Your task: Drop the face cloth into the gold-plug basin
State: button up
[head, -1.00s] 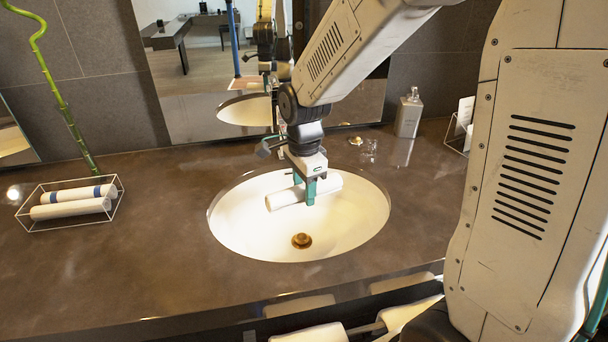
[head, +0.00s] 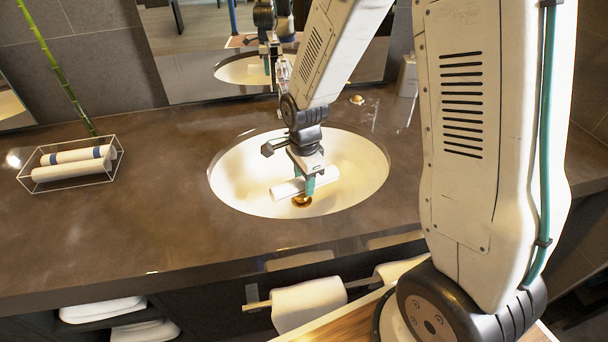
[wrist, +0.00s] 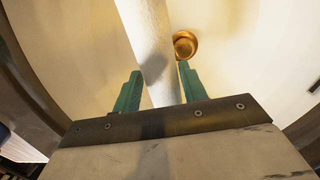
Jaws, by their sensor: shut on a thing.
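A rolled white face cloth (head: 288,189) is held in my gripper (head: 309,186), over the basin. In the wrist view the cloth (wrist: 151,45) runs between the two green fingertips of my gripper (wrist: 156,92). The white oval basin (head: 236,185) has a gold plug (head: 302,201), which shows just below the cloth in the head view. The plug (wrist: 186,44) lies beside the cloth in the wrist view. The cloth is within the basin's outline; I cannot tell if it touches the bottom.
A wire basket (head: 68,182) with two rolled cloths stands on the counter (head: 130,220) at left, near a green bamboo stalk (head: 62,80). A bottle (head: 407,76) stands at the back right, partly hidden by my arm. White towels (head: 308,302) hang below the counter's front edge.

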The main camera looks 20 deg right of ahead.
jog(key=o, duration=1.1)
jog(key=shift+r, duration=0.1)
notch_tip(320, 180, up, 8)
jog(key=shift+f, duration=0.2)
dwell(0.6)
